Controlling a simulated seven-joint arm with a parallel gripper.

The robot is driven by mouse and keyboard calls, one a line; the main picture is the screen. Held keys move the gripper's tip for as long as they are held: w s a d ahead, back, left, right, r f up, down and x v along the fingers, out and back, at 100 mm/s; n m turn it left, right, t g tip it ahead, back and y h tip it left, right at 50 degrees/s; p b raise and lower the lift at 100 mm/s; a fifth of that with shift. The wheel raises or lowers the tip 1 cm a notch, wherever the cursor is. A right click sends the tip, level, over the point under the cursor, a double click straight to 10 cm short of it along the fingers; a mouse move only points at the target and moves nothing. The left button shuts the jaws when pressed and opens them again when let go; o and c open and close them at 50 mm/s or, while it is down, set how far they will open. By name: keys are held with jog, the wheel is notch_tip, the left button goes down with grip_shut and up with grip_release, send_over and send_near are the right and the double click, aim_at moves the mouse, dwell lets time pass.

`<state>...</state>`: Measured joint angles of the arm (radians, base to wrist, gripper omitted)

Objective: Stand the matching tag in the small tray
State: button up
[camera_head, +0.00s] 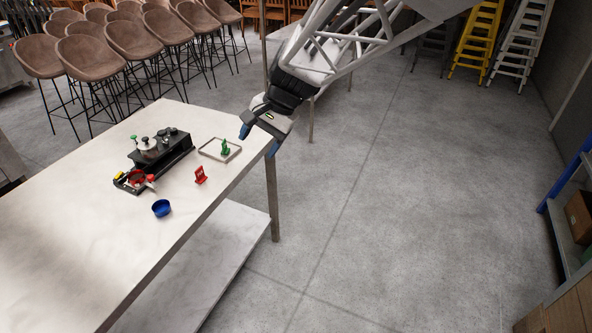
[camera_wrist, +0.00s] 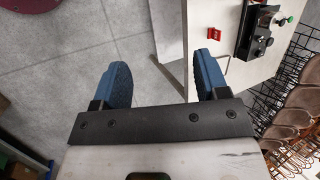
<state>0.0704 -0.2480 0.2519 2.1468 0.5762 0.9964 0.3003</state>
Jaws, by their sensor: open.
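A small shallow tray (camera_head: 205,154) with a thin rim lies near the table's right edge. A green tag (camera_head: 225,148) appears to stand inside it. A red tag (camera_head: 200,175) appears to stand on the bare tabletop, in front of the tray and apart from it; it also shows in the wrist view (camera_wrist: 214,33). My gripper (camera_head: 259,141) is open and empty, with blue fingers, to the right of the tray around the table's right edge. In the wrist view, my gripper (camera_wrist: 161,63) has its fingers wide apart with floor and table edge between them.
A black stand (camera_head: 175,153) with a metal pot-like part and green and black knobs stands left of the tray. A red ring and yellow piece (camera_head: 119,176) lie at its near end. A blue cup (camera_head: 161,208) stands nearer. The near tabletop (camera_head: 60,250) is clear.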

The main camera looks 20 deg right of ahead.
jog(key=s+d+n+h, duration=0.2)
jog(key=s+n, duration=0.2)
jog(key=s, duration=0.8)
jog(key=s+d+n+t+h, duration=0.1)
jog(key=s+d+n+h, duration=0.1)
jog(key=s, duration=0.9)
jog(key=shift+s+d+r+n+h, duration=0.4)
jog(key=shift+n+h, duration=0.4)
jog(key=shift+n, duration=0.1)
